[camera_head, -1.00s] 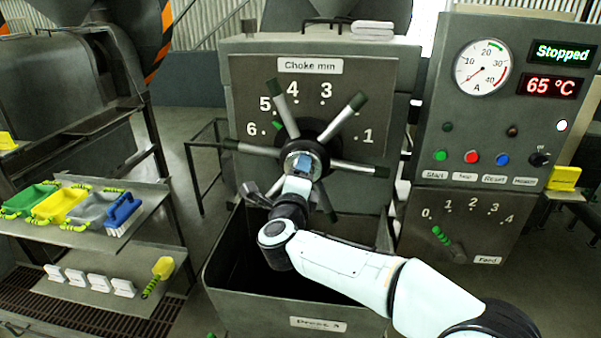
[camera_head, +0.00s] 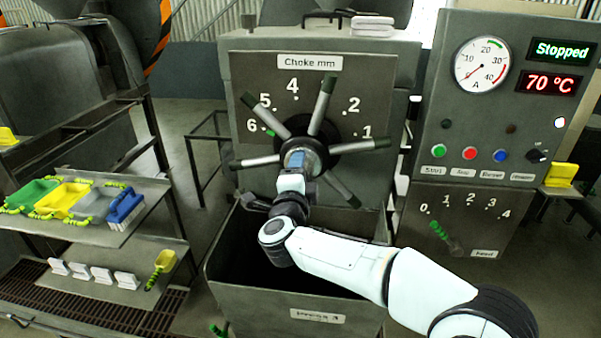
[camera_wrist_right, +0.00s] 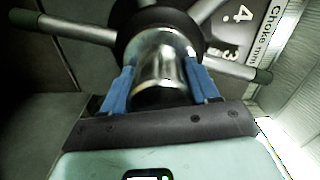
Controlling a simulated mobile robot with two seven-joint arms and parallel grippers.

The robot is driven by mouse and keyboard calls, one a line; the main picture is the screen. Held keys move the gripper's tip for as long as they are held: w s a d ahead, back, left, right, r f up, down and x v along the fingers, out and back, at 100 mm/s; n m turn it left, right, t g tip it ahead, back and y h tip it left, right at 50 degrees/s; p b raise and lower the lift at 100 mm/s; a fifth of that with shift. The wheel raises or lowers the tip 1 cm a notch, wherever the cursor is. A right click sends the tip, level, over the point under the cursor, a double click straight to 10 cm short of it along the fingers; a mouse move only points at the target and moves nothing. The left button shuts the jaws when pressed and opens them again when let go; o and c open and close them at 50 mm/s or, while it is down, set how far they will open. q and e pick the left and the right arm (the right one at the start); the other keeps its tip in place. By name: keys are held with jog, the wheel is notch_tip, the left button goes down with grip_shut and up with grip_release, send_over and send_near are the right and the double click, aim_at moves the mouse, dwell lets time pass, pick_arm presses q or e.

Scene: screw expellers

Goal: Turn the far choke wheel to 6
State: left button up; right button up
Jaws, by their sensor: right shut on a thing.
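The choke wheel (camera_head: 338,146) has a dark hub and several metal spokes with dark green tips, in front of a "Choke mm" dial plate (camera_head: 375,75). A green mark (camera_head: 268,131) sits beside the 6 at the plate's left. One spoke points up-left near the 5; another points up and covers the 3. My right gripper (camera_head: 296,160) is shut on the wheel's silver centre. In the right wrist view its blue fingers (camera_wrist_right: 160,90) sit on either side of the silver hub piece (camera_wrist_right: 160,50). Part of the wheel is hidden behind my arm. My left gripper is not in view.
An open bin (camera_head: 225,285) stands below the wheel. A control panel (camera_head: 440,100) at right reads "Stopped" and 70 °C, with a feed lever (camera_head: 440,230) below. Shelves (camera_head: 110,238) with trays and brushes stand at left.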

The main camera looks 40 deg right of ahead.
jog(key=o, duration=1.5)
jog(key=shift+a, duration=0.1)
pick_arm(q)
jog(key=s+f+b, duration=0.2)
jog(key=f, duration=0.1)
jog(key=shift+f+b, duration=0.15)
jog(key=shift+b, duration=0.15)
pick_arm(e)
jog(key=v, duration=1.3)
jog(key=shift+s, duration=0.15)
jog(key=shift+f, duration=0.1)
